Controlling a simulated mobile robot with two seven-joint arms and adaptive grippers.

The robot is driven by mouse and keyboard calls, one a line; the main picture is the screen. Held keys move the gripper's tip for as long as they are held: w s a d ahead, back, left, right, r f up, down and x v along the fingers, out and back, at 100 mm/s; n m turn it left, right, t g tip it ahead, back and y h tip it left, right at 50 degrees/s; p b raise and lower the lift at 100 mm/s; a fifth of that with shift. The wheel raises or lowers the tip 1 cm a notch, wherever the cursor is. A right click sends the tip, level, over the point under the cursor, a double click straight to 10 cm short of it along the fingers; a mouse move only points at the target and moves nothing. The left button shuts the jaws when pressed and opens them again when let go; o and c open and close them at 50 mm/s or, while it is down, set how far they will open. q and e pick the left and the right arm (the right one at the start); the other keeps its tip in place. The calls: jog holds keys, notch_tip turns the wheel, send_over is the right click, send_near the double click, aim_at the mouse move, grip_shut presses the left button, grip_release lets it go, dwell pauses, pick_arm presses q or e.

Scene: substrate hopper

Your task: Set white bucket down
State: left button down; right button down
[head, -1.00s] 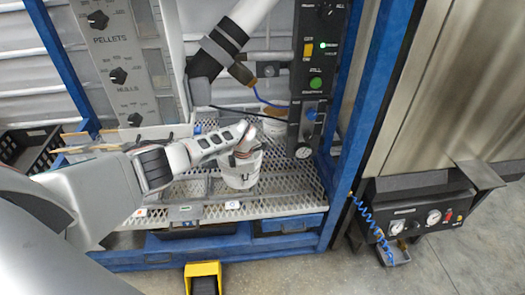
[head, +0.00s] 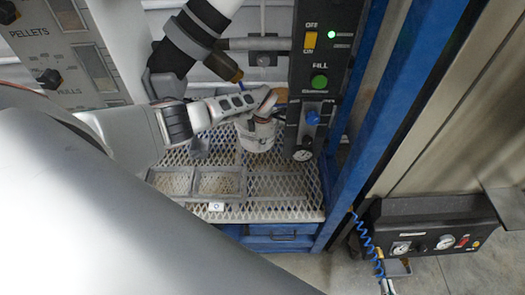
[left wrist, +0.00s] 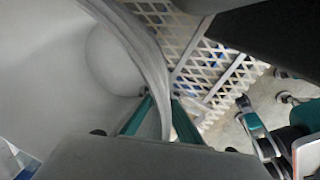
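The white bucket (head: 257,138) is over the mesh shelf (head: 270,187), just left of the dark control panel in the head view. My left gripper (head: 264,104) reaches in from the left at the bucket's top. In the left wrist view its teal fingers (left wrist: 159,118) are shut on the bucket's wall, one on each side. The bucket's pale inside (left wrist: 112,62) fills the left of that view, with mesh beyond its rim. I cannot tell whether the bucket's bottom touches the mesh.
The control panel (head: 318,75), with a gauge and green button, stands close right of the bucket. A dark-banded pipe (head: 190,38) hangs above left. Shallow framed trays (head: 218,183) lie on the mesh at left. A blue post (head: 395,90) bounds the right.

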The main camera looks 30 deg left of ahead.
pick_arm(q)
jog(key=f+b, duration=0.4)
jog(key=f, duration=0.2)
jog(key=shift+s+f, duration=0.1)
jog(key=shift+s, duration=0.1)
jog(key=shift+f+b, duration=0.15)
jog(key=shift+b, duration=0.15)
notch_tip(320, 180, down, 4)
jog(key=shift+r+b, duration=0.2)
jog(key=shift+b, duration=0.95)
jog(key=shift+w+r, duration=0.1)
jog(key=shift+r, duration=0.15)
jog(key=shift+f, duration=0.3)
jog(key=c, duration=2.3)
grip_release()
jog(key=shift+r, duration=0.1)
